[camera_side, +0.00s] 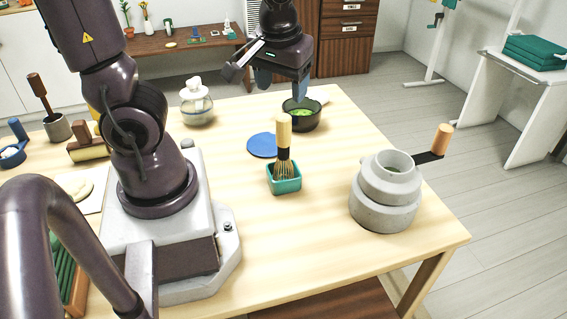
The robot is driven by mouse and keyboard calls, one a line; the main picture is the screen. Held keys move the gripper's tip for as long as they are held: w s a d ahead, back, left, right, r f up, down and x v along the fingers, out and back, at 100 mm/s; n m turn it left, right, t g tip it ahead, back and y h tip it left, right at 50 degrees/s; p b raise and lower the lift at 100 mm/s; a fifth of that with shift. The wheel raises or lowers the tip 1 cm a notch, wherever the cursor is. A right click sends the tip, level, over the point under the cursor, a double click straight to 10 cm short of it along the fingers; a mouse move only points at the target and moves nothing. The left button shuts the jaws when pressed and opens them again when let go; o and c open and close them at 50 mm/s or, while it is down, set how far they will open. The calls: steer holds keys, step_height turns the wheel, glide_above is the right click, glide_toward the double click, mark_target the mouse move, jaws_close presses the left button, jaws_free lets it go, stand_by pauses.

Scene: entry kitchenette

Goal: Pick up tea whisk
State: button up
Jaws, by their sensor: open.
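The tea whisk (283,135) stands upright in a small teal square holder (286,184) near the middle of the wooden table. Its pale handle points up, with a dark band below it and thin tines reaching into the holder. My gripper (279,80) is open and empty, its blue-grey fingers pointing down. It is above and beyond the whisk, near a dark bowl with green contents (303,122), and apart from the whisk.
A flat blue disc (261,145) lies behind the holder. A grey stone grinder (384,205) with a wooden-handled crank (441,140) stands on the right. A lidded glass jar (197,107) stands at the back left. The table's front middle (310,240) is clear.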

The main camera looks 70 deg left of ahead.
mark_target(283, 117)
steer(key=a+f+n, duration=0.1)
steer(key=f, duration=0.3)
steer(key=w+a+f+n, duration=0.1)
steer(key=a+f+n, duration=0.1)
steer(key=f, duration=0.2)
steer(key=w+a+f+n, duration=0.1)
steer(key=a+f+n, duration=0.1)
steer(key=f, duration=0.2)
steer(key=shift+a+f+y, duration=0.2)
steer(key=shift+f+y, duration=0.05)
steer(key=shift+y, duration=0.15)
steer(key=c, duration=1)
step_height(283, 117, up, 10)
steer(key=shift+r, duration=0.1)
stand_by(0.4)
